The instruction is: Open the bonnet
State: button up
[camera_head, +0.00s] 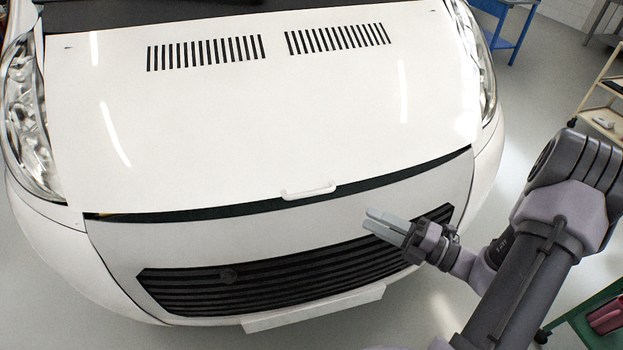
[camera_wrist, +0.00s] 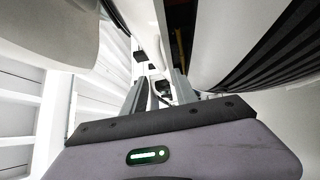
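The white bonnet (camera_head: 260,120) lies nearly flat over the front of the white motorhome. A dark gap (camera_head: 400,177) runs under its front edge, so it appears slightly raised. A white handle (camera_head: 308,191) sits at the middle of that edge. My gripper (camera_head: 368,221) is in front of the front panel, right of and below the handle, apart from it. Its two fingers are spread with nothing seen between them. In the wrist view the fingers (camera_wrist: 160,88) point toward the dark gap (camera_wrist: 181,30); a pale part beyond them may be the handle, but I cannot tell.
The black grille (camera_head: 290,283) and a pale plate (camera_head: 315,309) are below the gap. Headlights (camera_head: 28,125) flank the bonnet. A blue-framed stand (camera_head: 523,35), a shelved trolley (camera_head: 604,118) and a green surface (camera_head: 592,325) stand at the right. Floor between them is clear.

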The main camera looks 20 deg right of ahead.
aim_at(313, 192)
jog(key=b+x, duration=0.3)
jog(key=x, duration=1.3)
jog(key=shift+a, duration=0.3)
grip_shut()
jog(key=shift+d, duration=0.1)
